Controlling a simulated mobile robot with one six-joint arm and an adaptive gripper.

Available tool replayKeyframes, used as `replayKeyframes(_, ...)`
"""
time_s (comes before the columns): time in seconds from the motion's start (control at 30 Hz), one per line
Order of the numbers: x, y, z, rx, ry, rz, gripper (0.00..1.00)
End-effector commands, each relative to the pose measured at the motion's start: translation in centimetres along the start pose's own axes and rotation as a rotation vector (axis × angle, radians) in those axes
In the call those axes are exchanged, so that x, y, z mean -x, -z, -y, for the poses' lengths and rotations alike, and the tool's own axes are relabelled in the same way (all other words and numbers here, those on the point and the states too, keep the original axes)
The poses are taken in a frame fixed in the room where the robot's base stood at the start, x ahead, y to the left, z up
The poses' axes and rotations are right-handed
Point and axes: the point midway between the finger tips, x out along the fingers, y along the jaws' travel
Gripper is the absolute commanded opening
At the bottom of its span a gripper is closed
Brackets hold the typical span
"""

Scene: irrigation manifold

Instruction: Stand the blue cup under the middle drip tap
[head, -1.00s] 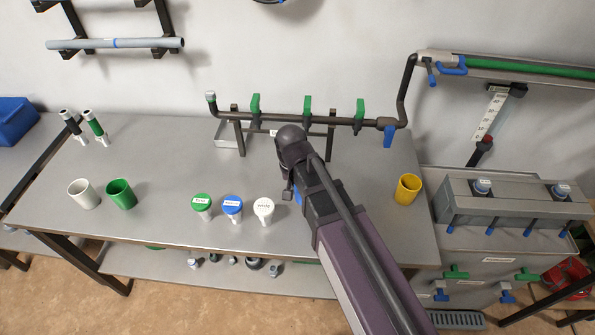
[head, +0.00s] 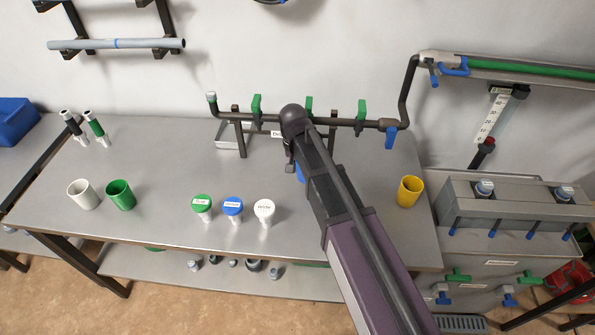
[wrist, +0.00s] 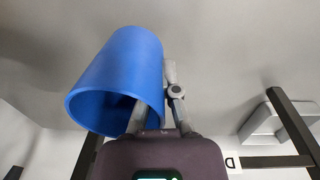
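The blue cup (wrist: 122,78) is held at my gripper (wrist: 160,108). In the wrist view one finger shows at the cup's open end and the other along its right side. In the head view only a sliver of the cup (head: 299,172) shows beside my arm, over the back half of the table. My gripper's fingers are mostly hidden there. The middle drip tap (head: 308,103), with a green handle, is on the dark pipe (head: 340,122) just behind my wrist. Its outlet is hidden by my arm.
Green-handled taps stand left (head: 256,106) and right (head: 361,112) of the middle one. Dark posts hold the pipe, with a grey tray (head: 231,139) at left.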

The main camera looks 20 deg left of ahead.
Motion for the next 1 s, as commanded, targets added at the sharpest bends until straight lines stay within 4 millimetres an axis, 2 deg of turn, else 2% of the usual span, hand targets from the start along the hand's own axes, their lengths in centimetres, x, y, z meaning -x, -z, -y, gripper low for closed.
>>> replayKeyframes(0.2, -0.2, 1.7, 0.1, -0.002, 0.0, 0.0, 0.0)
replayKeyframes(0.57, -3.4, 1.3, 0.2, -0.001, 0.0, 0.0, 0.0)
replayKeyframes(1.0, -3.6, 1.3, 0.2, -0.001, 0.0, 0.0, 0.0)
